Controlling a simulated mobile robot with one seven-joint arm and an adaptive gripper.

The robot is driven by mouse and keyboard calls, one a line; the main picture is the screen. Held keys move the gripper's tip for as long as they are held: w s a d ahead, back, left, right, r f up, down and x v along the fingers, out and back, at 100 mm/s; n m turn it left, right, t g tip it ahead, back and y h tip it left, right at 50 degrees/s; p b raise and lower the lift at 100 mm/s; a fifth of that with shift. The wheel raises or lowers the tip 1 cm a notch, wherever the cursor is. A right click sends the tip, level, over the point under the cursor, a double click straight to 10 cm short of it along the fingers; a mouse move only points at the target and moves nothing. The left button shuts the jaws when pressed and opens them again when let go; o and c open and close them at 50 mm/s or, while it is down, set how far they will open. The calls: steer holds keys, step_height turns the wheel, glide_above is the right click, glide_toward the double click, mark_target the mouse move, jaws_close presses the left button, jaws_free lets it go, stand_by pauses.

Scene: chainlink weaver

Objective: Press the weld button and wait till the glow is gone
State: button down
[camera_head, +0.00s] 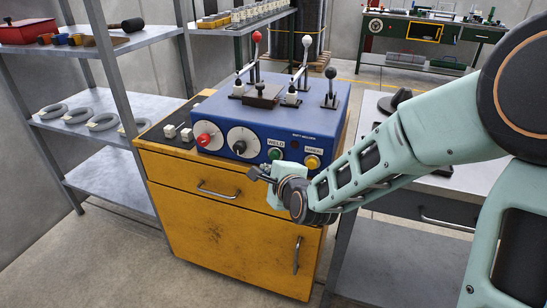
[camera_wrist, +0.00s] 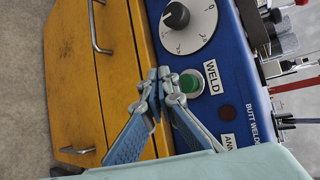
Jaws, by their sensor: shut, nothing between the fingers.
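The blue butt welder (camera_head: 226,122) stands on a yellow cabinet. Its round green weld button (camera_head: 275,154) sits on the front panel under the WELD label; the button also shows in the wrist view (camera_wrist: 190,83). My gripper (camera_head: 256,173) is in front of the panel, to the lower left of the button. In the wrist view its closed fingertips (camera_wrist: 157,76) are beside the button, overlapping its edge in the picture; I cannot tell whether they touch it. Nothing is between the fingers. A dark red round lamp (camera_wrist: 227,112) beside the button looks unlit. No glow shows.
A yellow button (camera_head: 312,162) labelled anneal is right of the weld button. A red knob (camera_head: 204,140) and a white dial (camera_head: 243,142) are to the left. Levers stand on top. The yellow cabinet (camera_head: 225,235) is below, and a metal shelf (camera_head: 95,105) stands left.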

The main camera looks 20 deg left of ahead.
steer(key=shift+w+d, duration=0.15)
steer(key=shift+w, duration=1.2)
steer(key=shift+w, duration=0.15)
stand_by(0.3)
steer(key=shift+w, duration=0.25)
steer(key=shift+w+d, duration=0.1)
steer(key=shift+w, duration=0.45)
stand_by(0.6)
steer(key=shift+s, duration=0.15)
stand_by(0.3)
steer(key=shift+s, duration=0.75)
steer(key=shift+s+a, duration=0.15)
steer(key=shift+s, duration=1.15)
steer(key=shift+s+a, duration=0.1)
steer(key=shift+s, duration=1.15)
